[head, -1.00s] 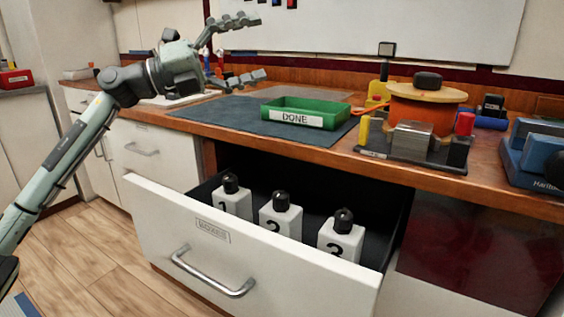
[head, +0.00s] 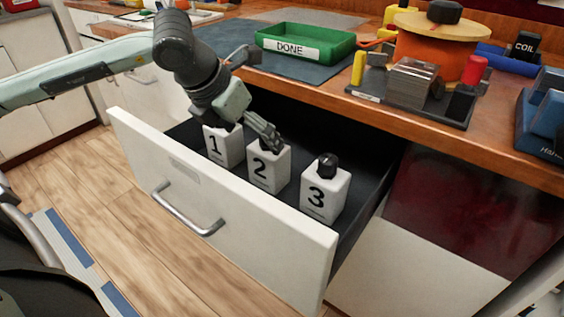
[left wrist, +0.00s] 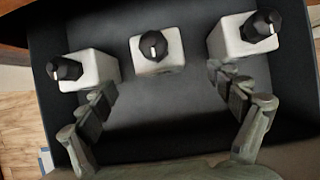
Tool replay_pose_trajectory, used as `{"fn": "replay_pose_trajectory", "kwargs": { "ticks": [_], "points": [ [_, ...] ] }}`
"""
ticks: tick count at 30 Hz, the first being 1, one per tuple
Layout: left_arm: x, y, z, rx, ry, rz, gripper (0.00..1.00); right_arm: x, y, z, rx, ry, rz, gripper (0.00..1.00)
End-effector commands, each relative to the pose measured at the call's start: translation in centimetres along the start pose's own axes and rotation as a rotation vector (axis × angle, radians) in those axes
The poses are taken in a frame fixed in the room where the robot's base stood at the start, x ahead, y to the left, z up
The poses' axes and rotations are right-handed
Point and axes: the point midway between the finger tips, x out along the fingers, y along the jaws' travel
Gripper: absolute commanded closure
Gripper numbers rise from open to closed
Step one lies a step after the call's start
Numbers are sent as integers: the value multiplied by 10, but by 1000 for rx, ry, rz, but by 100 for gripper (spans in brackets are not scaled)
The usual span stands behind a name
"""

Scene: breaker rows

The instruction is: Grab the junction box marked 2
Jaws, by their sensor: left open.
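The white junction box marked 2 (head: 268,172) stands upright in the open drawer, between box 1 (head: 222,148) and box 3 (head: 325,193). My left gripper (head: 262,97) is open and empty over the drawer, one finger close to the top of box 2. In the left wrist view the middle box (left wrist: 158,52) lies ahead, between and beyond the spread fingers (left wrist: 168,95); no digits show there. My right gripper is not in view.
The white drawer front (head: 215,200) with its metal handle (head: 188,210) borders the boxes. The wooden countertop edge (head: 340,110) overhangs the drawer's back. A green tray marked DONE (head: 305,42) sits on the counter, with a coil fixture (head: 425,75) to its right.

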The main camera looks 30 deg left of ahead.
Motion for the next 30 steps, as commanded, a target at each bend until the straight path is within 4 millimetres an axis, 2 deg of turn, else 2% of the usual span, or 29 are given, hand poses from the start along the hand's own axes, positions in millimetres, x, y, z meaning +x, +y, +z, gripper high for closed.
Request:
{"fn": "replay_pose_trajectory", "kwargs": {
  "ticks": [10, 18, 27, 30],
  "points": [
    [33, 0, 3, -3, 2, -4, 9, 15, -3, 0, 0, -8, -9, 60],
    [72, 2, 6, -3, 2, -3, 9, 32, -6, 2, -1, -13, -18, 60],
    [77, 2, 6, 0, 0, -1, 9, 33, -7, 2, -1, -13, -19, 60],
    [77, 2, 6, 0, 0, -1, 21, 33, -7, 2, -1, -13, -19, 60]
  ]
}}
